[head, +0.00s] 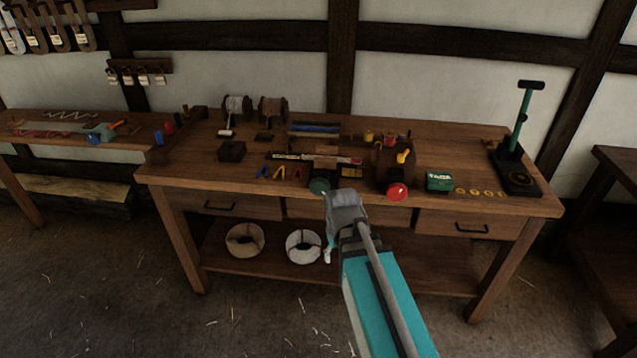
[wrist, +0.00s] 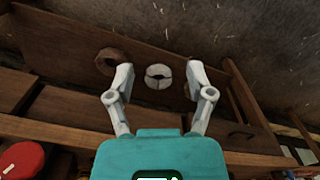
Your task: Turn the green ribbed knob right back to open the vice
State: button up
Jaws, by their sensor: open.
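The green ribbed knob (head: 319,186) is at the front edge of the workbench (head: 240,178), just left of my wrist in the head view. Its ribs are too small to make out. I cannot tell how far the vice jaws stand apart. My gripper (head: 328,256) hangs below and in front of the bench top, mostly behind my own arm, apart from the knob. In the wrist view my gripper (wrist: 160,74) has its two grey fingers spread, with nothing between them. The green knob does not show there.
A red knob (head: 397,192) is at the bench front, right of my arm. A green box (head: 439,181) and brass rings are further right. A brown coil (head: 245,239) and a white coil (head: 303,246) lie on the lower shelf. Floor in front is mostly clear.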

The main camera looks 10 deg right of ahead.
aim_at(320, 179)
jog(key=w+r+n+p, duration=0.6)
jog(key=w+r+p, duration=0.2)
jog(key=w, duration=0.5)
jog(key=w+r+n+p, duration=0.7)
jog(key=w+r+p, duration=0.1)
jog(key=w, duration=0.5)
jog(key=shift+w+r, duration=0.2)
jog(key=shift+r, duration=0.35)
jog(key=shift+f, duration=0.15)
notch_tip(320, 179, down, 13)
jog(key=b, duration=1.3)
jog(key=shift+d+f+b, duration=0.1)
jog(key=shift+f+b, duration=0.1)
jog(key=shift+b, duration=0.1)
grip_shut()
